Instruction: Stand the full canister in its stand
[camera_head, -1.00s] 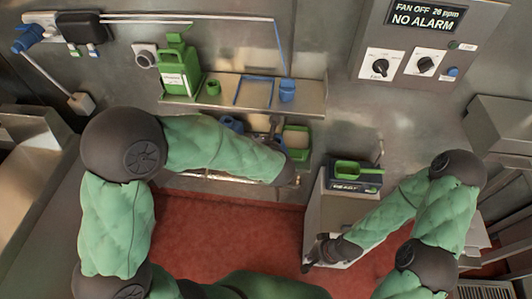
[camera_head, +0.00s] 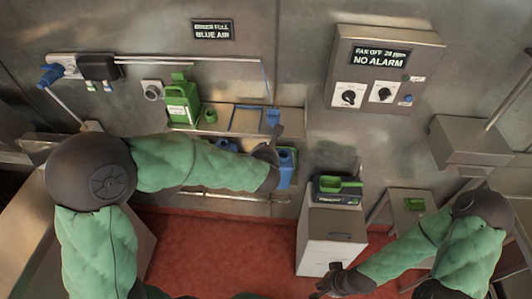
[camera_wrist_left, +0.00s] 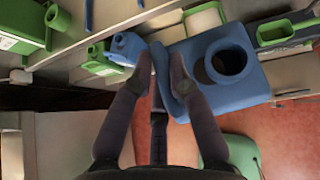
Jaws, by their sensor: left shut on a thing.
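A blue canister (camera_head: 286,165) is at my left gripper (camera_head: 276,150), partly hidden by my wrist in the head view. In the left wrist view the canister (camera_wrist_left: 238,88) shows large, with a round dark opening, and my left gripper (camera_wrist_left: 162,68) is shut on its handle side. A green canister (camera_head: 182,105) with a white label stands on the upper shelf. A flat blue frame (camera_head: 246,119) lies to its right. My right gripper (camera_head: 326,286) is low near the white cabinet; its fingers are too small to read.
The upper shelf (camera_head: 220,128) also holds a small green cup (camera_head: 210,116) and a blue piece (camera_head: 273,118). A white cabinet (camera_head: 325,240) carries a dark scale with a green tray (camera_head: 340,185). A sign (camera_head: 213,30) and control box (camera_head: 385,75) are on the wall.

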